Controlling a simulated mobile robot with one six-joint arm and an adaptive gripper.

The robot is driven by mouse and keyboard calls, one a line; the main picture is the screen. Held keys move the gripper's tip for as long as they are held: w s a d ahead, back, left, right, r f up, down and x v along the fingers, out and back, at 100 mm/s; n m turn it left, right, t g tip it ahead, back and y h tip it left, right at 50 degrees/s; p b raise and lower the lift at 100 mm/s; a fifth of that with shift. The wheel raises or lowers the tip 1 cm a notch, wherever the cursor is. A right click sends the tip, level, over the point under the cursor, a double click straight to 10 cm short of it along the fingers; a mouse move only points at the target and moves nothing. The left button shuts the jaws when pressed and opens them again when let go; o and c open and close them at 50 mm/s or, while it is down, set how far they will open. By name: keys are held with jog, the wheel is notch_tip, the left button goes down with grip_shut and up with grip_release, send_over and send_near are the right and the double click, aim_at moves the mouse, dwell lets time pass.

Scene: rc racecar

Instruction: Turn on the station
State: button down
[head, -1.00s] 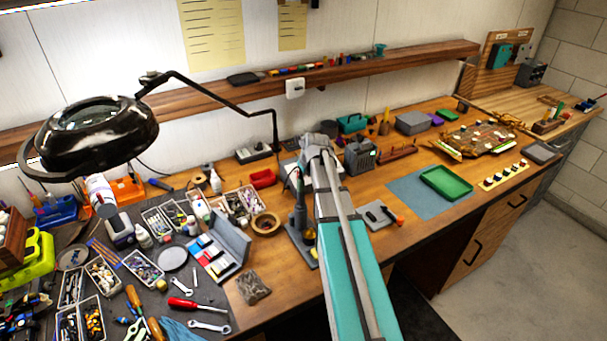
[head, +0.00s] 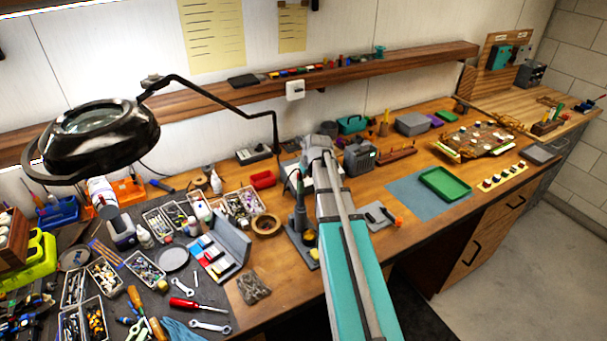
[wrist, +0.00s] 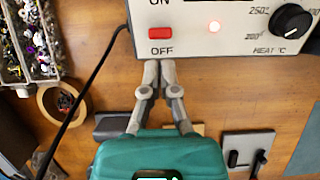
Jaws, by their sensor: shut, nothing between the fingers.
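The station (wrist: 220,35) fills the top of the wrist view as a pale panel. In the head view my arm hides the fingertips, and I cannot clearly make out the panel there.
A black cable (wrist: 85,75) runs down left of the station. A wooden bowl (head: 266,226) and part trays lie to the left. A green tray (head: 445,184) lies farther right on a blue mat (head: 412,203).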

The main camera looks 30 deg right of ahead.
notch_tip(320, 180, up, 10)
jog(key=p, duration=0.9)
jog(key=shift+w+f, duration=0.25)
jog(key=shift+w, duration=0.15)
dwell(0.4)
